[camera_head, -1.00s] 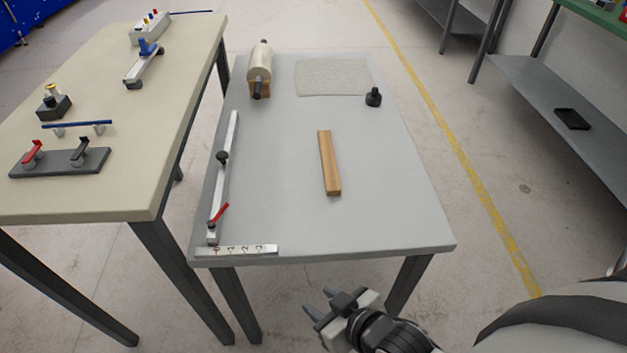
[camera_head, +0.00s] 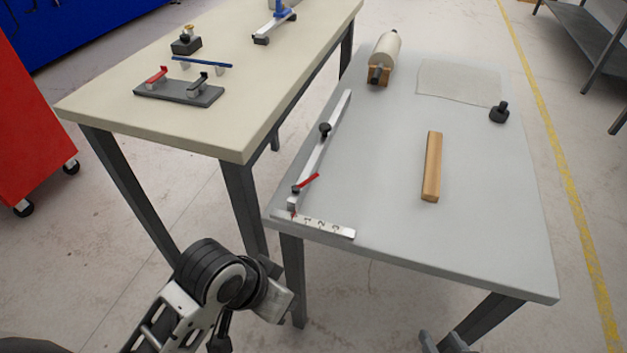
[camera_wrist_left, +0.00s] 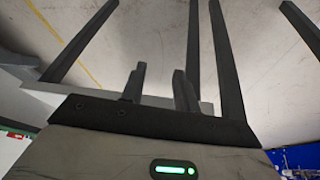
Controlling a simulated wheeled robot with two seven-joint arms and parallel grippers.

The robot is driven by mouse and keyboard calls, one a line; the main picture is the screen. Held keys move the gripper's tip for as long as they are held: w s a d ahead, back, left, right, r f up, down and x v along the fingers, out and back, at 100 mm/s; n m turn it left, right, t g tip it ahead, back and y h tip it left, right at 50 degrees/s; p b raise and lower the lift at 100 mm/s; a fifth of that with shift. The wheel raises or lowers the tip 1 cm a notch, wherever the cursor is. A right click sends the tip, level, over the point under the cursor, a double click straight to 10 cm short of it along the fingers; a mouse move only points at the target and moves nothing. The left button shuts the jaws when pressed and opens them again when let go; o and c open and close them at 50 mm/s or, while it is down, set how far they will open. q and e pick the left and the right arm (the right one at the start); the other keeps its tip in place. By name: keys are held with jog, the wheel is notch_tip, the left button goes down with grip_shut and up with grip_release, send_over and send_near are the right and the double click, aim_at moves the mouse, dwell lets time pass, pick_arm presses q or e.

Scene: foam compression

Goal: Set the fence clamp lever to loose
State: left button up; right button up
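The fence is a long pale metal bar (camera_head: 336,113) lying along the left side of the grey table. Its red clamp lever (camera_head: 308,181) sits near the bar's front end and angles out to the right, away from the bar. A black knob (camera_head: 325,130) stands further up the bar. My left arm is at lower left, in front of the tables; its fingers are hidden in the head view. In the left wrist view my left gripper (camera_wrist_left: 159,88) has its fingers apart with nothing between them.
A marked scale strip (camera_head: 325,228) lies at the grey table's front left corner. A wooden block (camera_head: 432,167), roller (camera_head: 385,52), thin sheet (camera_head: 458,84) and black knobbed weight (camera_head: 499,113) rest on the table. A beige table (camera_head: 225,125) stands close on the left.

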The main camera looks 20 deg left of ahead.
pick_arm(q)
jog(key=w+d+r+m+g+h, duration=0.1)
jog(key=w+d+r+m, duration=0.2)
jog(key=w+d, duration=0.4)
notch_tip(320, 180, up, 16)
jog(key=r+g+y, duration=0.1)
jog(key=g+y, duration=0.1)
jog(key=y, duration=0.3)
send_over(312, 177)
jog(key=s+d, duration=0.2)
jog(key=shift+m, duration=0.4)
jog(key=f, duration=0.5)
jog(key=w+a+f, duration=0.1)
jog(key=f, duration=0.4)
jog(key=w+f+b, duration=0.1)
jog(key=f, duration=0.4)
jog(key=shift+a+f, duration=0.35)
jog(key=shift+a, duration=0.05)
grip_shut()
